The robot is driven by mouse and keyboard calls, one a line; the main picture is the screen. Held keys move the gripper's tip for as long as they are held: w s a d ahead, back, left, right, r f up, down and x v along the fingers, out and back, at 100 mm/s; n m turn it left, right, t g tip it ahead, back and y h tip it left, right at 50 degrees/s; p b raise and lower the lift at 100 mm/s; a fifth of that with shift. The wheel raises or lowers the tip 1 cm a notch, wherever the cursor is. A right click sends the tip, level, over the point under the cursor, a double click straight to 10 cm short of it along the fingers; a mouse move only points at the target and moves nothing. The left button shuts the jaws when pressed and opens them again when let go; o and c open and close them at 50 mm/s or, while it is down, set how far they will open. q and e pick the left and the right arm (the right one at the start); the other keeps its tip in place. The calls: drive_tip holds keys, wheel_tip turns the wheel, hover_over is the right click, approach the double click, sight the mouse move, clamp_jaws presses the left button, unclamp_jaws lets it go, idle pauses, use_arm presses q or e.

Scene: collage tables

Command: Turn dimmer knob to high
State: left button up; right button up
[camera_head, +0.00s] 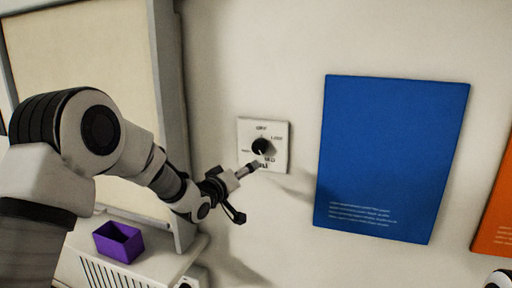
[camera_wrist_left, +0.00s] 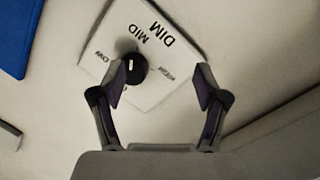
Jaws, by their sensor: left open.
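A white dimmer plate (camera_head: 245,130) is fixed to the wall, with a round black knob (camera_head: 261,146) in its middle. In the left wrist view the plate (camera_wrist_left: 163,85) shows turned, with labels that read DIM, MID, LOW and HIGH. The black knob (camera_wrist_left: 134,69) is there close beside the left fingertip in the picture; I cannot tell if they touch. A small light mark shows on the knob, but its exact setting is unclear. My left gripper (camera_head: 247,190) is open and empty, just below the plate; its spread fingers also show in the left wrist view (camera_wrist_left: 162,80).
A blue poster (camera_head: 390,150) hangs to the right of the plate, with an orange one (camera_head: 496,222) farther right. A purple open box (camera_head: 118,243) stands on a white unit (camera_head: 160,270) at lower left. The wall around the plate is bare.

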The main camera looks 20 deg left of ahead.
sight(257, 148)
use_arm(q)
wheel_tip(257, 148, up, 6)
drive_tip(key=s+p, duration=0.1)
drive_tip(key=shift+t, duration=0.3)
drive_tip(key=p+x, duration=0.1)
drive_tip(key=x, duration=0.1)
drive_tip(key=p+x, duration=0.1)
drive_tip(key=x, duration=0.2)
drive_tip(key=f+x, duration=0.1)
drive_tip(key=x, duration=0.1)
drive_tip(key=shift+w+p, duration=0.4)
drive_tip(key=shift+s+d+r, duration=0.15)
drive_tip(key=shift+s, duration=0.25)
drive_tip(key=shift+c, duration=0.7)
drive_tip(key=c, duration=1)
use_arm(e)
drive_tip(key=r, duration=0.4)
drive_tip(key=shift+s+d+r, duration=0.15)
drive_tip(key=shift+s+r, duration=0.15)
drive_tip(key=shift+s, duration=0.1)
